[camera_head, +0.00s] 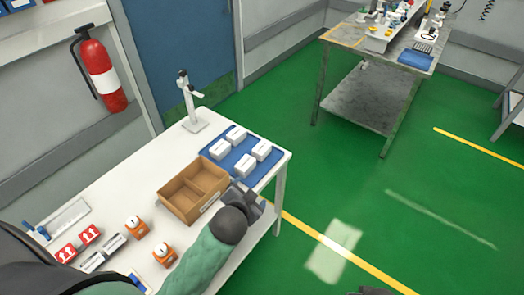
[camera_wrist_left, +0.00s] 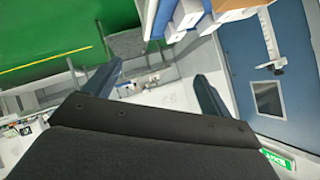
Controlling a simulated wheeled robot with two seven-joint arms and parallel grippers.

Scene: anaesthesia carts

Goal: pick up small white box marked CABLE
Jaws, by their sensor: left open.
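Several small white boxes stand in two rows on a blue mat (camera_head: 234,170) at the table's far right corner. They include a front left box (camera_head: 220,151), a front right box (camera_head: 245,166), a back left box (camera_head: 237,134) and a back right box (camera_head: 261,150). No CABLE marking is readable on any of them. My left gripper (camera_head: 250,193) is just in front of the mat, beside the cardboard box, and looks empty. In the left wrist view my left gripper (camera_wrist_left: 168,90) has its dark fingers spread apart. White boxes (camera_wrist_left: 189,14) show at that view's top.
A divided cardboard box (camera_head: 181,207) stands left of my gripper. A white stand (camera_head: 194,122) is behind the mat. Orange items (camera_head: 136,227) and red-and-white boxes (camera_head: 90,234) lie nearer on the white table (camera_head: 130,190). Green floor lies beyond its right edge.

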